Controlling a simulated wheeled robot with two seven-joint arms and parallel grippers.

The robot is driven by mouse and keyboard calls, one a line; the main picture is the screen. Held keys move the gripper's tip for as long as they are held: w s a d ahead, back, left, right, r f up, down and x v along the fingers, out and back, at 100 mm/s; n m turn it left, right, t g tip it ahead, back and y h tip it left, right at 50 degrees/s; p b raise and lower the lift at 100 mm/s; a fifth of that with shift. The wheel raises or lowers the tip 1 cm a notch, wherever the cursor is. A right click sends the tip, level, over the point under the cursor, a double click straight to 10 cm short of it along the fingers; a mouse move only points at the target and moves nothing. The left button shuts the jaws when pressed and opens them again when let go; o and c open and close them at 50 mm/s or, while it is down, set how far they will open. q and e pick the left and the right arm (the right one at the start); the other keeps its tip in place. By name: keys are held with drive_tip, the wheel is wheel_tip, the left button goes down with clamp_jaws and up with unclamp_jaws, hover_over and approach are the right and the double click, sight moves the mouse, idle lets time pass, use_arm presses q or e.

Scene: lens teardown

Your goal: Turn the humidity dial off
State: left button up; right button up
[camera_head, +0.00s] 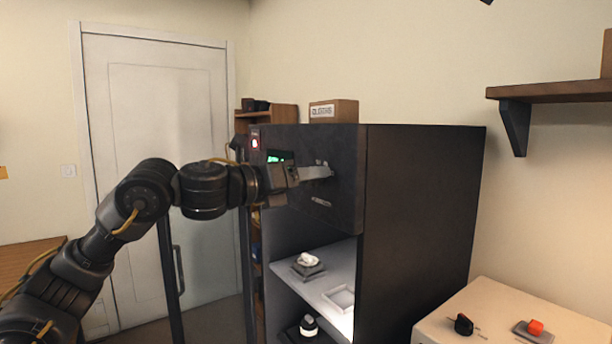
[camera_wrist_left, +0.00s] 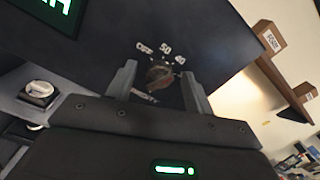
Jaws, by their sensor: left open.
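The humidity dial (camera_wrist_left: 160,74) is a small brownish knob on the dark cabinet's upper front panel. Printed marks around it in the left wrist view read OFF, 50 and another number. My left gripper (camera_wrist_left: 157,90) is open, with one finger on each side of the dial; I cannot tell whether the fingers touch it. In the head view my left gripper (camera_head: 325,171) reaches the front panel of the dark cabinet (camera_head: 420,210), and the dial is hidden there. My right gripper is not in view.
Below the panel, a pale shelf (camera_head: 335,270) holds a white item on a dark base (camera_head: 308,264) and a shallow tray (camera_head: 340,298). A beige worktop (camera_head: 490,300) with a black knob (camera_head: 463,324) and a red-topped piece (camera_head: 535,327) stands at right. A wall shelf (camera_head: 550,91) juts out above.

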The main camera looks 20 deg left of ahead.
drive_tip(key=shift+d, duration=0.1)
use_arm(q)
drive_tip(key=shift+c, duration=0.5)
drive_tip(key=c, duration=0.9)
drive_tip(key=shift+o, duration=0.2)
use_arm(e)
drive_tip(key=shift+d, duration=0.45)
use_arm(q)
drive_tip(key=shift+n, duration=0.4)
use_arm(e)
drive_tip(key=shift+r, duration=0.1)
use_arm(q)
drive_tip(key=shift+a+f+n+p, duration=0.1)
drive_tip(key=shift+n+p, duration=2.05)
drive_tip(key=shift+n, duration=2.15)
drive_tip(key=shift+f+n+p, duration=0.1)
drive_tip(key=shift+n+p, duration=2)
drive_tip(key=shift+n, duration=2.2)
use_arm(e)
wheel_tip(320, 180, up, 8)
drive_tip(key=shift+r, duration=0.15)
